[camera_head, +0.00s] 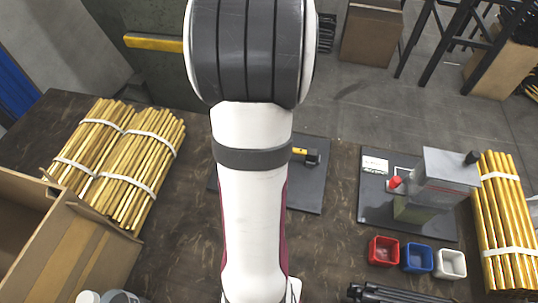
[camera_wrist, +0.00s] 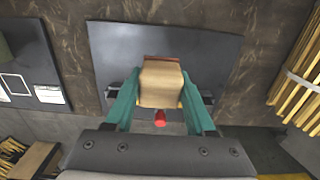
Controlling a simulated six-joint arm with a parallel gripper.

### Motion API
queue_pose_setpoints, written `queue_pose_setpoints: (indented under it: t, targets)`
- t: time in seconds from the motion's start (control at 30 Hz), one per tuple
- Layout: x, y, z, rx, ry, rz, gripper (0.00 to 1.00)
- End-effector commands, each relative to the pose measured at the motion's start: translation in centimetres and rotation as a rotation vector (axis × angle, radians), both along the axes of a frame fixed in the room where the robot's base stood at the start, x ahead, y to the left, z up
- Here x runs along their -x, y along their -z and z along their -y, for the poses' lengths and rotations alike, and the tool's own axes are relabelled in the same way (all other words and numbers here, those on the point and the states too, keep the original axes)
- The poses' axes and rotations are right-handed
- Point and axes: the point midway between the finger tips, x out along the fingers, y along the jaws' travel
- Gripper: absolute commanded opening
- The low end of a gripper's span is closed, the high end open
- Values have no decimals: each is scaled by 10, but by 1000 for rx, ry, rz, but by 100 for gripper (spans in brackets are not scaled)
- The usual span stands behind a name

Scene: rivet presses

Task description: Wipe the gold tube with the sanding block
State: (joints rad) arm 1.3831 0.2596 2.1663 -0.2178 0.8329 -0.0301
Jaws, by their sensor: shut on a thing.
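My gripper (camera_wrist: 160,100) has teal fingers shut on the sanding block (camera_wrist: 162,82), a tan block with a brown far edge, held over a dark mat (camera_wrist: 215,50). In the head view my arm hides the gripper and block. A short piece of the gold tube (camera_head: 299,151) shows beside my arm, next to a black holder (camera_head: 313,157) on the mat. In the wrist view, black holders stand at both sides of the fingers, and the block and fingers hide most of the tube. I cannot tell whether the block touches it.
Bundles of gold sticks (camera_head: 139,165) lie at left behind an open cardboard box (camera_head: 100,245). At right are a grey press (camera_head: 445,170) on another mat, red (camera_head: 383,251), blue (camera_head: 417,258) and white (camera_head: 451,264) bins, and another bundle (camera_head: 505,220). A small red part (camera_wrist: 160,118) shows below the block.

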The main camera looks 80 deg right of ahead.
Motion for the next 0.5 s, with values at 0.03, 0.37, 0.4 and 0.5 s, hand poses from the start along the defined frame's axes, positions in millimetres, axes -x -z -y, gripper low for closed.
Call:
queue_pose_setpoints:
  t: [0.03,0.37,0.4,0.5]
  targets:
    - [0,0,0,0,-3,0,10]
    - [-24,-6,53,0,-655,-1,10]
    - [-29,-6,63,0,-786,-1,10]
    - [-42,-8,85,0,-1106,-1,10]
